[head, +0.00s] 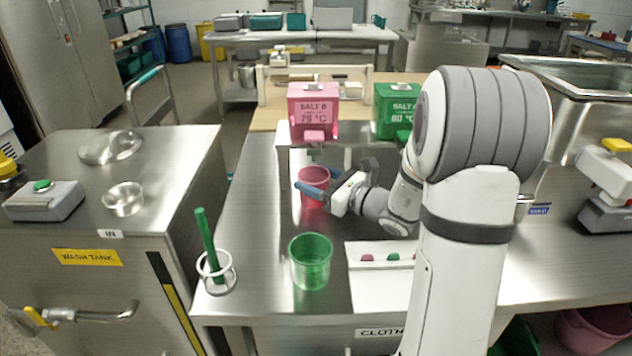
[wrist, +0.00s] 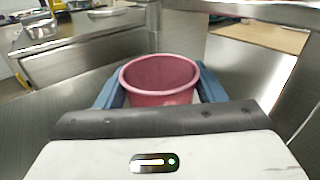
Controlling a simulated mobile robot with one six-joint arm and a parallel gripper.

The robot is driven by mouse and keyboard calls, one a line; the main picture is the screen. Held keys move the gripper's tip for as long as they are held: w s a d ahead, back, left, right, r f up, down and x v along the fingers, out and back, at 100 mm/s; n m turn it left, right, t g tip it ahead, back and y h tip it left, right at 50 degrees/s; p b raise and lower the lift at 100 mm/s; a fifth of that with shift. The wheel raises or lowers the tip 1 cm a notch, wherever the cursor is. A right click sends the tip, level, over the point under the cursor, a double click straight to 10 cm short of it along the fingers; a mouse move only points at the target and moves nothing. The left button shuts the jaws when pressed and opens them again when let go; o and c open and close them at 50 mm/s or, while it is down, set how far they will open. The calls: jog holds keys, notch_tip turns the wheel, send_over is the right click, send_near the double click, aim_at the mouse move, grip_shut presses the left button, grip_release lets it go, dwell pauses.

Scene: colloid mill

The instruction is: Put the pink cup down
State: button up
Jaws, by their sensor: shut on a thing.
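The pink cup (head: 313,184) is in the head view, under the pink box marked "SALT B" (head: 313,111) at the far part of the steel bench (head: 254,230). My gripper (head: 330,190) is shut around the cup, with one blue finger on its near side. In the wrist view the pink cup (wrist: 160,80) is upright between the two blue fingers (wrist: 158,92), its open rim facing up. The part of the cup behind the finger is hidden in the head view. I cannot tell whether its base touches the bench.
A green cup (head: 311,262) stands nearer on the bench. A green stick stands in a ring holder (head: 215,270) at the left edge. A white tray (head: 372,287) with small coloured pieces is at right. A green box (head: 394,108) stands beside the pink box. Bare steel lies left of the cups.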

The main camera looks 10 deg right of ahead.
jog(key=shift+r, duration=0.1)
jog(key=o, duration=1.1)
jog(key=shift+o, duration=0.2)
jog(key=shift+s+d, duration=0.15)
jog(key=p+v, duration=0.1)
jog(key=v, duration=0.6)
jog(key=shift+s, duration=0.1)
